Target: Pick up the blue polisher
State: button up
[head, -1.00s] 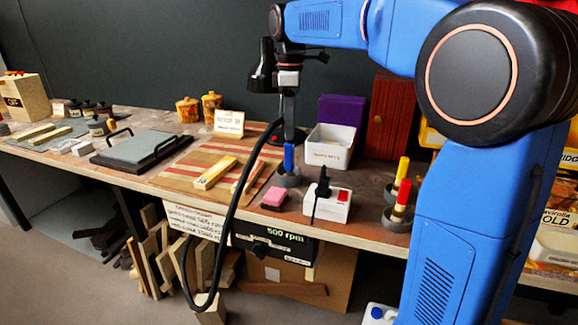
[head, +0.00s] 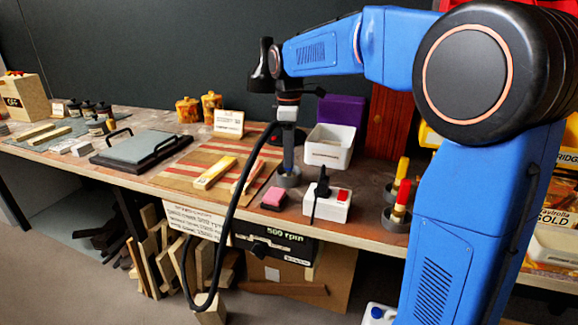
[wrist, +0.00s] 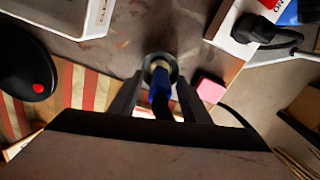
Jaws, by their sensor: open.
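The blue polisher (wrist: 159,92) stands in a grey round holder (wrist: 160,62) in the wrist view, between the two fingers of my gripper (wrist: 159,84). The fingers are apart, one on each side of it; I cannot tell whether either touches it. In the head view my gripper (head: 288,158) points down over the same holder (head: 286,180) on the bench, and the polisher is hidden behind the fingers.
A pink block (head: 273,197) and a white power strip (head: 327,205) with a black plug are close by. A white bin (head: 328,150) stands behind. Red and yellow-handled tools (head: 401,200) stand in holders at right. A black cable (head: 236,195) loops over the bench's front edge.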

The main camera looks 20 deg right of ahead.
grip_shut()
notch_tip(320, 180, up, 10)
jog(key=shift+r, duration=0.1)
dwell(0.5)
